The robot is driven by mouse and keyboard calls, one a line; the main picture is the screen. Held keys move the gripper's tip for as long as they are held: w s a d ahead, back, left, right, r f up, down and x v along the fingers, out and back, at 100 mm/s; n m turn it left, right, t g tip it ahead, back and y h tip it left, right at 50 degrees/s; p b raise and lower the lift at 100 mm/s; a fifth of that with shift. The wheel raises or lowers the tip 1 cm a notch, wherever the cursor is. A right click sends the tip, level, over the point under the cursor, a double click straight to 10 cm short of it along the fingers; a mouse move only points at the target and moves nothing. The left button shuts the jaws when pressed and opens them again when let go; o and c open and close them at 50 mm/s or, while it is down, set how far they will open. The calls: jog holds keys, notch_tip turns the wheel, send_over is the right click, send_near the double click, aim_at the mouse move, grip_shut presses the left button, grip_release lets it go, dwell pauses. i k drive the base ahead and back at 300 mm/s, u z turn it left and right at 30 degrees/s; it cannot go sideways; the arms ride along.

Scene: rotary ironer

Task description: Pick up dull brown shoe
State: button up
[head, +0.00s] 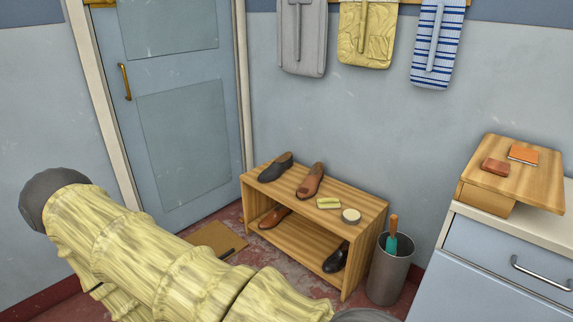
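A low wooden shoe rack (357,212) stands against the back wall. A brown shoe (310,181) lies on its top board, right of a dark shoe (275,168). Another brown shoe (273,217) is on the lower shelf at the left, partly shaded by the top board. A black shoe (337,257) is at the right of the lower shelf, partly hidden by the rack's side. I cannot tell for sure which brown shoe is the duller one. My sleeved arm crosses the lower left, in front of the rack; my gripper is not visible.
A drawer cabinet (500,250) is at the right; a closed door (180,90) is at the left.

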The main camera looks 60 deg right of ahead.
aim_at(309, 187)
jog(key=z, duration=0.15)
jog(key=i, duration=1.7)
jog(key=z, duration=1.1)
jog(key=i, duration=0.95)
jog(key=z, duration=1.05)
